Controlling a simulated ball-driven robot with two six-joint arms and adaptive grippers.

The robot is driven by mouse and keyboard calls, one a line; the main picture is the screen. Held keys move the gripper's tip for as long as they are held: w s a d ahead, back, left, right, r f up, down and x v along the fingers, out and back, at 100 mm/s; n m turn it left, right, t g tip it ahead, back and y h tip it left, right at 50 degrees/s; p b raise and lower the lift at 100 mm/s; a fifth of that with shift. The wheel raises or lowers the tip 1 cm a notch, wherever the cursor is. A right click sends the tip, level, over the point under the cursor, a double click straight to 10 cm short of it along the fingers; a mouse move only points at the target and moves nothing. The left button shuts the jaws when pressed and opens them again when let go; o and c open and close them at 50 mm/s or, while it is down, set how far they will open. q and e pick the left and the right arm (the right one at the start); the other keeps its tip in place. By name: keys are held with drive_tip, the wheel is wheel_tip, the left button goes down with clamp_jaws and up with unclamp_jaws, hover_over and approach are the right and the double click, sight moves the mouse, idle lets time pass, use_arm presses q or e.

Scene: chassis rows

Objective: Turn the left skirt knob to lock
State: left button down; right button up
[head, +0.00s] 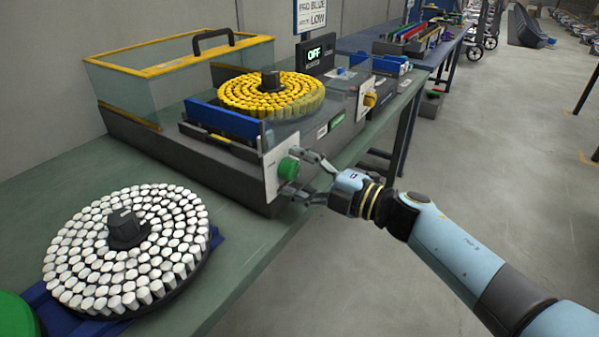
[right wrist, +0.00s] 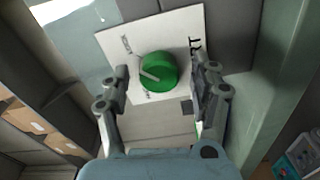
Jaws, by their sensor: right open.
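The left skirt knob is a round green knob (head: 288,168) on a white plate (head: 271,181) at the near end of the grey machine's skirt. In the right wrist view the green knob (right wrist: 158,72) has a pale pointer line aimed toward the left of the picture. The white plate (right wrist: 183,28) around it carries dark lettering, mostly too small to read. My right gripper (head: 303,174) is open, with its fingers on either side of the knob. In the right wrist view its fingertips (right wrist: 164,76) show gaps to the knob. My left gripper is out of view.
A yellow knob (head: 370,99) sits on another plate farther right along the skirt. A tray of yellow caps (head: 270,95) is on the machine, by a dark OFF display (head: 316,54). A disc of white pieces (head: 128,245) lies front left on the green table (head: 262,240). Clear floor lies right.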

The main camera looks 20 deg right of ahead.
drive_tip(key=v, duration=1.2)
